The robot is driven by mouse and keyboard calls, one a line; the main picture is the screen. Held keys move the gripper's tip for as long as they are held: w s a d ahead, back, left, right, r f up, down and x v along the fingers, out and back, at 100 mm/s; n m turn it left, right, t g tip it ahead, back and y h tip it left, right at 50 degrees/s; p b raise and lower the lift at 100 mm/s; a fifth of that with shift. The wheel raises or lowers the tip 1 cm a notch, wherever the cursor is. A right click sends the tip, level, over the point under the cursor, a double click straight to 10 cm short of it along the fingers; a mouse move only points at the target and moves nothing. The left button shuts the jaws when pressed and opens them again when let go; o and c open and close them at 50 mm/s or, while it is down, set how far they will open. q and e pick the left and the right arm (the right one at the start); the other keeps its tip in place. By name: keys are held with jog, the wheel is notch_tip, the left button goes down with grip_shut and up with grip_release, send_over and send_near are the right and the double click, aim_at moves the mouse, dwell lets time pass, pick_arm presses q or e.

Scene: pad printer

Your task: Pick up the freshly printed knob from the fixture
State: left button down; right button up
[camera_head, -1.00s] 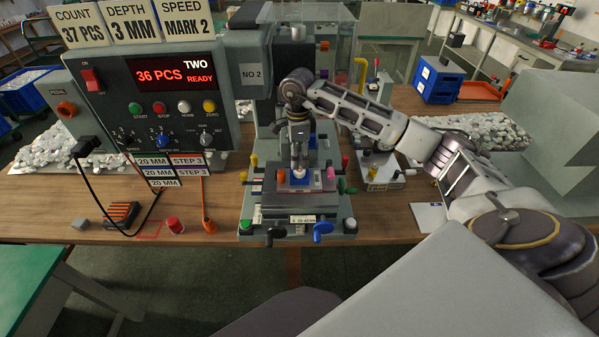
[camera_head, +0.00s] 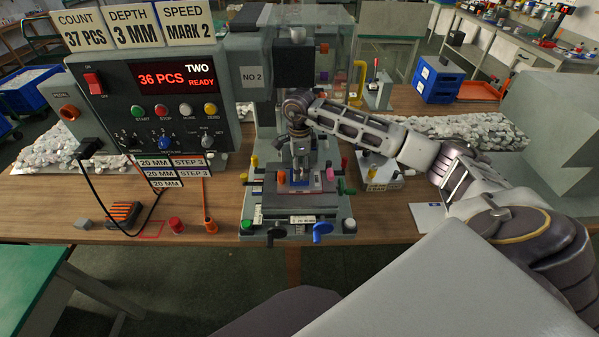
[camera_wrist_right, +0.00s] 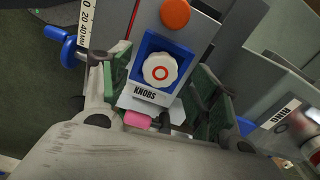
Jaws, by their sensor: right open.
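The printed knob (camera_wrist_right: 160,70) is white and scalloped, with a red ring on its face. It sits in the blue fixture (camera_wrist_right: 150,40) above a plate labelled KNOBS, in the right wrist view. My right gripper (camera_wrist_right: 155,72) is open, its green-padded fingers on either side of the fixture with the knob between them; I cannot tell whether they touch it. In the head view my right gripper (camera_head: 300,175) points down over the fixture and mostly hides the knob. My left gripper is not in view.
The pad printer control box (camera_head: 150,95) reads 36 PCS READY. Coloured clamps and cranks, such as a blue handle (camera_head: 322,230), surround the fixture. White knob piles (camera_head: 65,148) lie on the wooden bench (camera_head: 390,215). The bench front has free room right of the printer.

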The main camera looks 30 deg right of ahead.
jog(key=shift+f, duration=0.55)
jog(key=shift+c, duration=0.4)
jog(key=c, duration=0.8)
